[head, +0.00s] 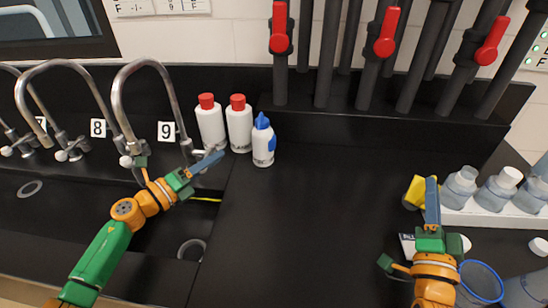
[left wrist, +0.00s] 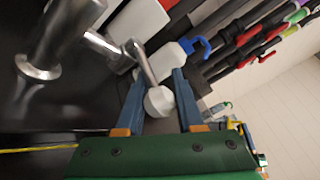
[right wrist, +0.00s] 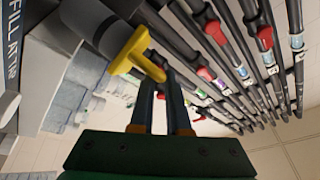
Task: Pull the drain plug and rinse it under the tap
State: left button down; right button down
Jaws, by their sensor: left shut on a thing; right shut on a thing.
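The tap (head: 178,105) beside label 9 is a chrome gooseneck. My left gripper (head: 208,162) is at its base. In the left wrist view the tap's white lever knob (left wrist: 158,101) sits between the fingers of my left gripper (left wrist: 155,92), which are shut on it. No running water shows. My right gripper (head: 431,185) is shut on a yellow T-shaped thing (head: 415,190), held at the right over the bench. The yellow thing (right wrist: 135,52) shows at the fingertips in the right wrist view. I cannot tell whether it is the drain plug. A drain ring (head: 191,249) lies in the right sink.
Two white bottles with red caps (head: 209,122) and a blue-capped bottle (head: 263,146) stand right of the tap. Grey-white bottles (head: 497,188) in a rack and a blue-rimmed beaker (head: 480,283) are at the right. The black bench middle (head: 310,220) is clear.

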pick_arm(q)
jog(key=c, duration=0.5)
grip_release()
jog(key=shift+a, duration=0.1)
jog(key=v, duration=1.2)
jog(key=shift+w+r+p, duration=0.1)
jog(key=shift+p, duration=0.25)
